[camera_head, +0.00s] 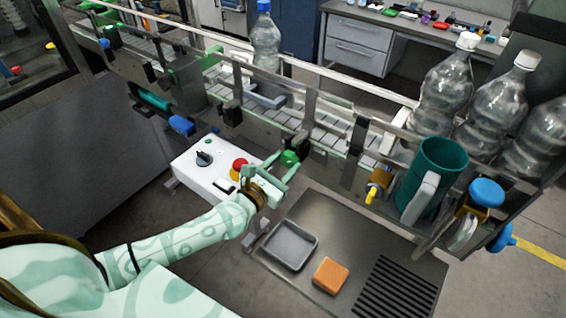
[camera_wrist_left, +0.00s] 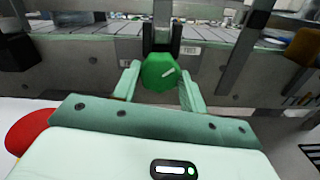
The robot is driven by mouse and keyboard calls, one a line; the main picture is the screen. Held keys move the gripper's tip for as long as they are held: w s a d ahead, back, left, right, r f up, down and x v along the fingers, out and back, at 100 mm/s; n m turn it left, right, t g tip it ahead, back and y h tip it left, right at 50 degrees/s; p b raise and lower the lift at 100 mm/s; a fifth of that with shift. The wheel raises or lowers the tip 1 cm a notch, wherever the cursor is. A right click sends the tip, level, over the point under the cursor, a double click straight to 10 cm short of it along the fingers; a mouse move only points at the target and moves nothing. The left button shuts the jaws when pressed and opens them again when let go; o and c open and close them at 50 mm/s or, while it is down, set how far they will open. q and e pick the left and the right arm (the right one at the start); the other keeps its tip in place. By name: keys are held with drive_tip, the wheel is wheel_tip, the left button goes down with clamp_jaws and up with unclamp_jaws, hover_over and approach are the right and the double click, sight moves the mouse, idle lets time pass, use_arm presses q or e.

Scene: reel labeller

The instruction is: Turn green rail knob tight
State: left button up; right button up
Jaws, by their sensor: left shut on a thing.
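The green rail knob (camera_head: 289,157) sits on the front side of the conveyor, below the guide rail. In the left wrist view the knob (camera_wrist_left: 159,72) is faceted, with a pale line on its face that runs up to the right. My left gripper (camera_head: 281,168) reaches it from the front, shut on the knob. In the wrist view its two fingers (camera_wrist_left: 160,84) stand on either side of the knob. The knob's rear, toward its dark bracket (camera_wrist_left: 162,38), is mostly hidden. My right gripper is in neither view.
A white control box (camera_head: 208,170) with a red button (camera_head: 240,168) stands left of the gripper. A metal shelf (camera_head: 330,225) holds a grey tray (camera_head: 290,244) and an orange block (camera_head: 330,275). A teal mug (camera_head: 432,180) and clear bottles (camera_head: 442,88) stand to the right.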

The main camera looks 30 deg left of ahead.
use_arm(q)
drive_tip(key=m+p, duration=0.2)
drive_tip(key=m, duration=0.2)
drive_tip(key=shift+r+m, duration=0.1)
drive_tip(key=shift+m, duration=0.2)
drive_tip(key=m+p, duration=0.2)
drive_tip(key=m, duration=0.2)
drive_tip(key=shift+m, duration=0.3)
drive_tip(key=m+p, duration=0.2)
drive_tip(key=m, duration=0.3)
drive_tip(key=shift+d+f+m+p, duration=0.15)
drive_tip(key=shift+m+p, duration=0.1)
drive_tip(key=shift+m, duration=0.65)
drive_tip(key=shift+a+f+m+p, duration=0.1)
drive_tip(key=shift+m+p, duration=0.15)
drive_tip(key=shift+m, duration=0.65)
drive_tip(key=o, duration=1)
drive_tip(key=shift+c, duration=0.2)
drive_tip(key=shift+s, duration=0.15)
